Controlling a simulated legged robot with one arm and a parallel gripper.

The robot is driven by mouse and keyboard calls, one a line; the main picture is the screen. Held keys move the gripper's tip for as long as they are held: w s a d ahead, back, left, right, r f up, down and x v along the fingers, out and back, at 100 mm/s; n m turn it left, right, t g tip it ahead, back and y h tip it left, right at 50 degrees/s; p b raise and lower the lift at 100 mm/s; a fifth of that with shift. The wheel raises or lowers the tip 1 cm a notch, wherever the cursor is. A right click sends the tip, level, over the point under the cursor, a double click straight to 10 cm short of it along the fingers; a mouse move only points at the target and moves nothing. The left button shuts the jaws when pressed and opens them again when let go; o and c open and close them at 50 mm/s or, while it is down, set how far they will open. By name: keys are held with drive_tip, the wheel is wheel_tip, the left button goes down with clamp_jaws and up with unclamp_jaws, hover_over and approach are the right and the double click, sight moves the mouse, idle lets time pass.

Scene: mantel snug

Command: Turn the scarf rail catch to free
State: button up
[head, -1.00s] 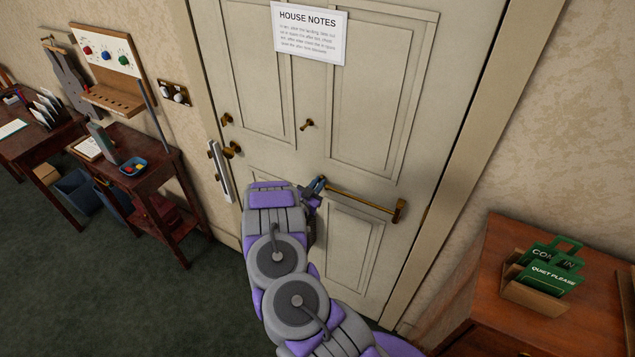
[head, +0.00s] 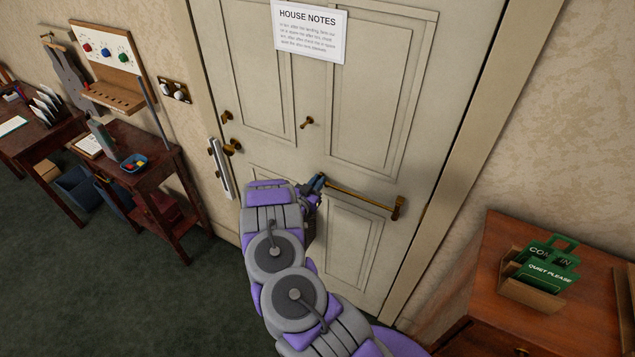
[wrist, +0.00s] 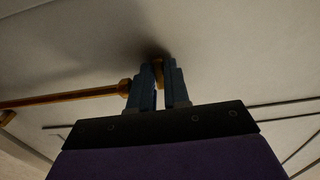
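The scarf rail (head: 362,198) is a thin brass bar across the pale panelled door. It also shows in the wrist view (wrist: 65,99), ending in a brass collar left of my fingers. My gripper (head: 318,183) is at the rail's left end. In the wrist view my gripper (wrist: 161,80) has its two blue fingers close together on either side of a small brass piece, which seems to be the catch (wrist: 158,70). The fingers appear shut on it and hide most of it. Its exact angle cannot be told.
The door has a pull handle (head: 221,168), a brass knob (head: 232,147) and a small brass fitting (head: 307,122). A house notes sheet (head: 309,32) hangs above. A wooden cabinet (head: 488,262) with green signs (head: 550,268) stands right. A dark side table (head: 150,170) stands left.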

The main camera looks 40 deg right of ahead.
drive_tip(key=o, duration=0.4)
drive_tip(key=b+v, duration=0.1)
drive_tip(key=v, duration=1.6)
drive_tip(key=shift+a, duration=0.2)
drive_tip(key=shift+w, duration=0.1)
